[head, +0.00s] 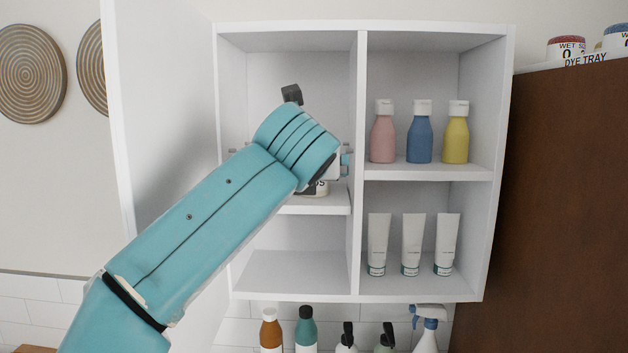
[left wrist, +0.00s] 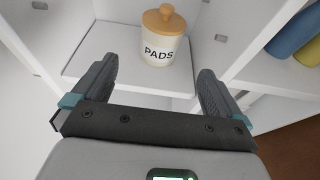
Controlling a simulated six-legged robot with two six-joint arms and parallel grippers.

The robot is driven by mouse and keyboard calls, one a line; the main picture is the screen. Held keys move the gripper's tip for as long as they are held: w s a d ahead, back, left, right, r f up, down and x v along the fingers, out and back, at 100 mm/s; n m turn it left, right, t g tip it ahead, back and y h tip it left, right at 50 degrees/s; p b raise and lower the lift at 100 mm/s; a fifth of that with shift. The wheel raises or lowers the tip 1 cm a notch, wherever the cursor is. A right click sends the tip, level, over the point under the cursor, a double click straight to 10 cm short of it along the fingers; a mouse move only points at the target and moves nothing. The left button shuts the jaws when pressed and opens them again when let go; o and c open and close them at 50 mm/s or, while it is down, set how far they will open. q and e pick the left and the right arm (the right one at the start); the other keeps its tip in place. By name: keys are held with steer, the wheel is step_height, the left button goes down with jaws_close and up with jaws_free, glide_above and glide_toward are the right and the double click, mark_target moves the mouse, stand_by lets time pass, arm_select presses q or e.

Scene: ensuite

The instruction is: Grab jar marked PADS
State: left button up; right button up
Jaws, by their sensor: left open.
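The jar marked PADS (left wrist: 161,40) is cream with a wooden knobbed lid and stands upright on a white shelf in the left wrist view. In the head view only a sliver of the jar (head: 318,188) shows below my left wrist. My left gripper (left wrist: 158,80) is open, its two fingers spread on either side of the near shelf edge. The jar stands beyond the fingertips, between their lines, and is not held. In the head view my left arm reaches into the cabinet's left column and hides the fingers. My right gripper is not in view.
The white cabinet (head: 360,50) has a middle divider right of my gripper. Pink, blue and yellow bottles (head: 419,138) stand right of it, white tubes (head: 412,245) below. An open door (head: 160,130) is at left. Several bottles stand beneath the cabinet.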

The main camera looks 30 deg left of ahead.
mark_target(323, 188)
arm_select(q)
steer(key=p+x, duration=0.1)
steer(key=x, duration=0.6)
steer(key=shift+s+f, duration=0.1)
steer(key=shift+s, duration=0.05)
steer(key=shift+s+d, duration=0.1)
steer(key=p+x, duration=0.2)
steer(key=x, duration=0.4)
steer(key=shift+d, duration=0.1)
steer(key=shift+s+d+r, duration=0.3)
steer(key=shift+r, duration=0.05)
steer(key=shift+w+a+f, duration=0.2)
steer(key=shift+w+f, duration=0.05)
steer(key=shift+w, duration=0.05)
steer(key=c, duration=0.9)
steer(key=shift+c, duration=1.3)
steer(key=shift+s+d, duration=0.1)
steer(key=shift+r, duration=0.15)
